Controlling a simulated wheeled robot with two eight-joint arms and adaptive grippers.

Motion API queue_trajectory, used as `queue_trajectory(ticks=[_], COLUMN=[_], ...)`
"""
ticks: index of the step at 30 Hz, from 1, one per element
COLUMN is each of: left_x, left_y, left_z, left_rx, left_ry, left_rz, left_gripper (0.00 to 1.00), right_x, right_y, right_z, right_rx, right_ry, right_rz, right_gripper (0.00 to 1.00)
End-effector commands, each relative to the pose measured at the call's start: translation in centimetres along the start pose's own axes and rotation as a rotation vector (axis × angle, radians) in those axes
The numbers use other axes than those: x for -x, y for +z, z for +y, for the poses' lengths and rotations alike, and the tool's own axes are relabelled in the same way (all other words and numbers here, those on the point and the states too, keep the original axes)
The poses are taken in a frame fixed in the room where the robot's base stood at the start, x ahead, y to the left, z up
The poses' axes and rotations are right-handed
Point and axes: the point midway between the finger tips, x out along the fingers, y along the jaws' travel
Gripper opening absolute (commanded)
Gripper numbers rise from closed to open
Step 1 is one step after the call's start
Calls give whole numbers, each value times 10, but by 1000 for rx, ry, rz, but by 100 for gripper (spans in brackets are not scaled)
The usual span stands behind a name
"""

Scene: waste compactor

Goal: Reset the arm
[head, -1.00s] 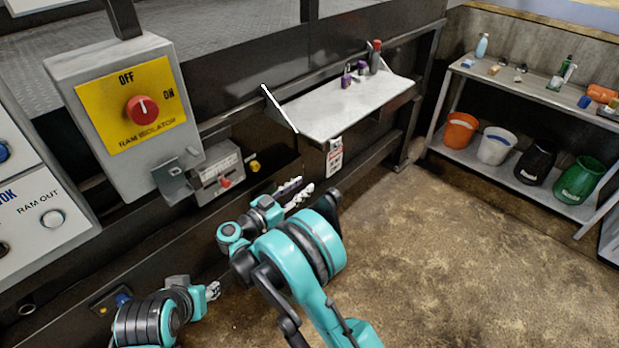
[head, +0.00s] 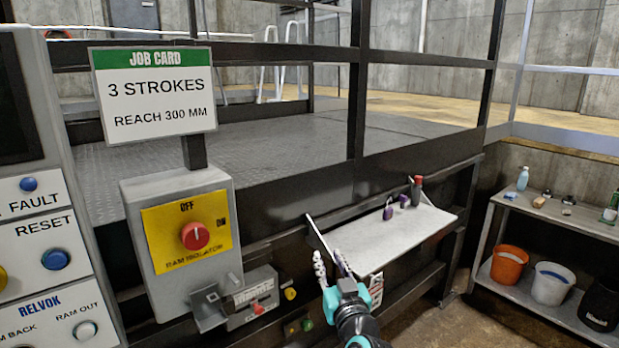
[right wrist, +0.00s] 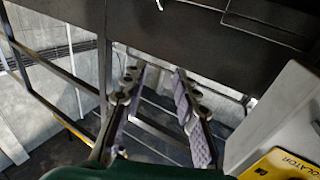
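My right gripper (head: 331,262) points up in front of the machine's dark frame, at the left end of the white shelf. Its two fingers are apart with nothing between them. In the right wrist view the same gripper (right wrist: 158,82) shows open and empty, with dark frame beams beyond the fingers. Part of the yellow isolator plate (right wrist: 283,166) shows at that view's lower right corner. In the head view the grey isolator box with its red knob (head: 195,236) stands left of the gripper, apart from it. My left gripper is not in view.
A job card (head: 153,92) stands above the isolator box. A control panel (head: 60,240) fills the left edge. The white shelf (head: 395,238) holds purple items and a red-topped one. A rack (head: 540,208) with buckets stands at right. Floor between shelf and rack looks clear.

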Motion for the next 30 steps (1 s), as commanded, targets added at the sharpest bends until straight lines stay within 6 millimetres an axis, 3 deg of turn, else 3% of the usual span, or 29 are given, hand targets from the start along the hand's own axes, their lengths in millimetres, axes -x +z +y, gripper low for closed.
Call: queue_trajectory(ticks=[4, 9, 12, 15, 18, 21, 30], left_x=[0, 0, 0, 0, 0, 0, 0], left_y=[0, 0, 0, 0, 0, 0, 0], left_z=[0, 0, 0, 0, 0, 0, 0], left_rx=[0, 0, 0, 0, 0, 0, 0], left_ry=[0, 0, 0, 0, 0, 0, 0], left_rz=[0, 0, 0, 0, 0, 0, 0], left_gripper=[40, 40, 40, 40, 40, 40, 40], right_x=[74, 175, 226, 264, 285, 293, 293], right_y=[53, 129, 162, 184, 195, 199, 199], right_z=[10, 38, 55, 68, 75, 78, 78], right_rx=[-5, -37, -59, -78, -89, -93, -93], right_ry=[-67, -5, 67, 133, 174, 192, 191], right_rz=[-289, -647, -804, -912, -971, -994, -994], right_gripper=[29, 29, 29, 29, 29, 29, 29])
